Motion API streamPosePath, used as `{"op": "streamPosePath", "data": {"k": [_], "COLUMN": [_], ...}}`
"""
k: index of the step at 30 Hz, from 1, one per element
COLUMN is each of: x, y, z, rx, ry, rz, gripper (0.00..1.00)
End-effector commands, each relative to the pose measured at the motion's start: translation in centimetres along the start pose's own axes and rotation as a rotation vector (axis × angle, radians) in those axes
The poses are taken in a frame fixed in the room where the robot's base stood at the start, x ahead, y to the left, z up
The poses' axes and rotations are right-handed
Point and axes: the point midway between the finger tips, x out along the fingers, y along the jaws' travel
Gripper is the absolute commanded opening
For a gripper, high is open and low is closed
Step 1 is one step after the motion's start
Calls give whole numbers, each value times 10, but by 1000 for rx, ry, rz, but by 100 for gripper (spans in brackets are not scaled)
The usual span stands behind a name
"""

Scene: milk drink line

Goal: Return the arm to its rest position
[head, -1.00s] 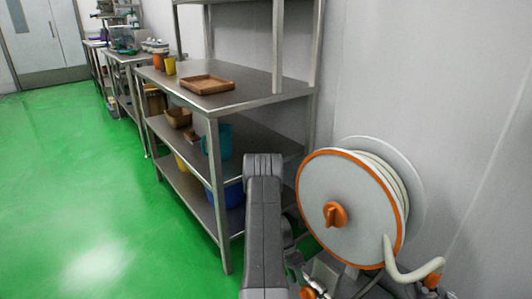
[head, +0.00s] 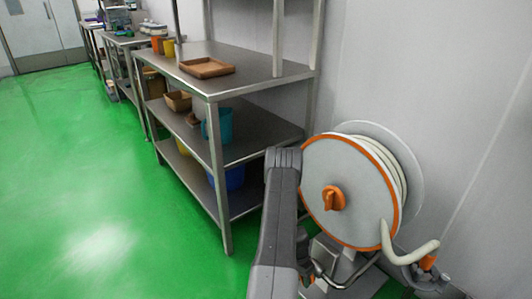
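My arm shows as a dark grey link rising from the bottom edge, right of the middle of the head view. Its upper end stands in front of the right end of the metal shelf unit (head: 240,76) and just left of the hose reel (head: 345,190). My gripper cannot be made out in the head view, so I cannot see its fingers or whether it holds anything.
The shelf unit holds a brown wooden tray (head: 207,68) on top and a teal container (head: 218,125) below. Green floor (head: 80,180) at the left is clear. A grey wall (head: 430,70) bounds the right.

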Motion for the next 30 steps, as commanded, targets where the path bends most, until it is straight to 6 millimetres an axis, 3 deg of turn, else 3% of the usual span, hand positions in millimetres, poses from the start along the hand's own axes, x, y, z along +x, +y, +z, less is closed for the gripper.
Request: {"op": "streamPosePath", "data": {"k": [10, 30], "x": [0, -4], "y": [1, 4], "z": [0, 2], "rx": [0, 1], "ry": [0, -6], "rz": [-142, -152], "gripper": [34, 34]}}
